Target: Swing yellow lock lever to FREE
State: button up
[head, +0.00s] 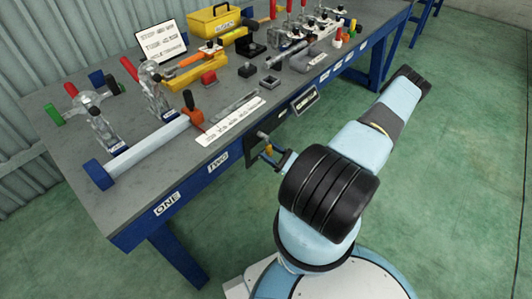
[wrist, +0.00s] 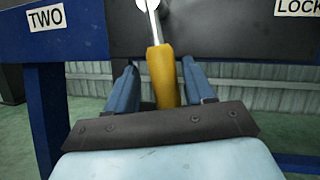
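The yellow lock lever (wrist: 163,75) hangs from a silver shank (wrist: 148,8) on a dark panel in the wrist view. Its grip points down and slightly right, between my two blue fingers. My gripper (wrist: 158,68) is open, with a visible gap on each side of the grip. In the head view the yellow lever (head: 268,150) is small, at the bench's front face, with my gripper (head: 277,158) right at it. My gripper partly hides the lower end of the grip in the wrist view. I see no FREE label.
A LOCK label (wrist: 297,7) is at the upper right of the wrist view, and a TWO label (wrist: 45,18) at the upper left. Green floor is open right of my arm.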

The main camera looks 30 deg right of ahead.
jog(key=v, duration=1.4)
jog(key=shift+w+r, duration=0.1)
dwell(0.4)
